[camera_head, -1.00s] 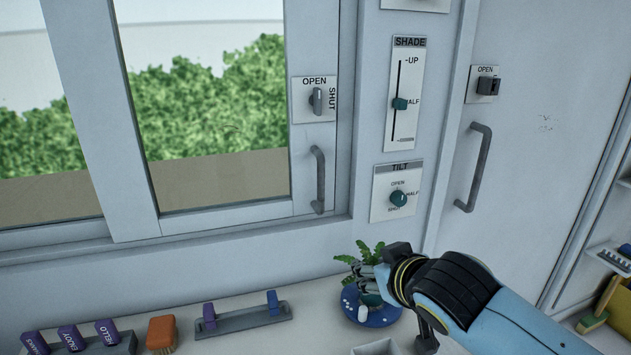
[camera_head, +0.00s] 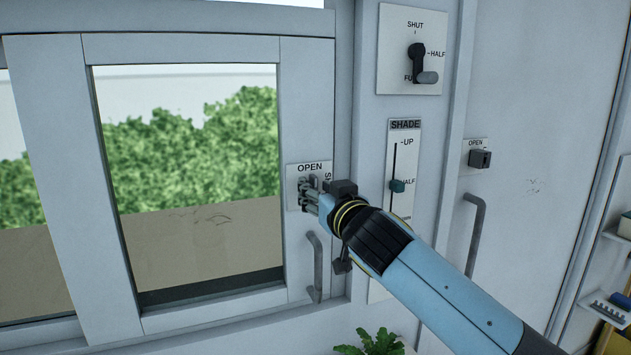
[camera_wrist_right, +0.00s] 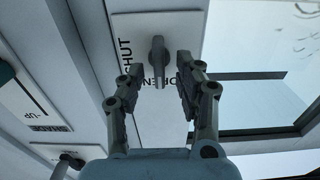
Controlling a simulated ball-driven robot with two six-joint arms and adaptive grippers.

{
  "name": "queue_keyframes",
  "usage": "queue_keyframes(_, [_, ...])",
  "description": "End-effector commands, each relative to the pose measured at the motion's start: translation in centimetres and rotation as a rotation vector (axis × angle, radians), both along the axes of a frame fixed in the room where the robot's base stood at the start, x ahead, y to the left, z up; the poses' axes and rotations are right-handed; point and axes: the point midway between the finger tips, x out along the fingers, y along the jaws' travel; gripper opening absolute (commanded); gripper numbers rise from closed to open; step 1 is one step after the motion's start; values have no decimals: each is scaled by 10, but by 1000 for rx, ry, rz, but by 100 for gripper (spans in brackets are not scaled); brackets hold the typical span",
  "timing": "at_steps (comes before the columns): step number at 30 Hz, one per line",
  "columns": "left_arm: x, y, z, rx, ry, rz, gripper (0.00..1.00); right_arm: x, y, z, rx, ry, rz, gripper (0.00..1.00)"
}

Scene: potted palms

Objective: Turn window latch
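The window latch is a grey lever on a white plate (camera_head: 309,167) marked OPEN and SHUT, on the window frame. In the right wrist view the lever (camera_wrist_right: 158,56) stands upright in the picture, its lower end towards the word OPEN. My right gripper (camera_head: 306,190) is at the plate in the head view and covers most of the lever. In the right wrist view the right gripper (camera_wrist_right: 161,70) is open, one finger on each side of the lever's lower end, with gaps visible. My left gripper is not in view.
A grey window handle (camera_head: 314,267) is just below the latch plate. The shade slider (camera_head: 398,186) and a dark lever (camera_head: 417,58) are on the wall to the right. A door handle (camera_head: 475,235) and a potted plant (camera_head: 372,342) are farther right and below.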

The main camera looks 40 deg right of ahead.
Motion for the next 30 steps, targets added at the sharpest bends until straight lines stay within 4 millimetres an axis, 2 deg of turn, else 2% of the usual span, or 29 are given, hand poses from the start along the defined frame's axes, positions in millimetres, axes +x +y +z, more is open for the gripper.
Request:
queue_keyframes(5, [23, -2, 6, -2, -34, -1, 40, 13, -3, 0, 0, 2, 0, 35])
queue_keyframes(13, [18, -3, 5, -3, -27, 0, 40, 14, -3, -1, 0, 2, 0, 35])
queue_keyframes(21, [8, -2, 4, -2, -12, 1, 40, 14, -3, -1, 0, 2, 0, 0])
queue_keyframes(30, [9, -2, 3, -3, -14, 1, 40, 13, -3, -1, 6, 1, 0, 0])
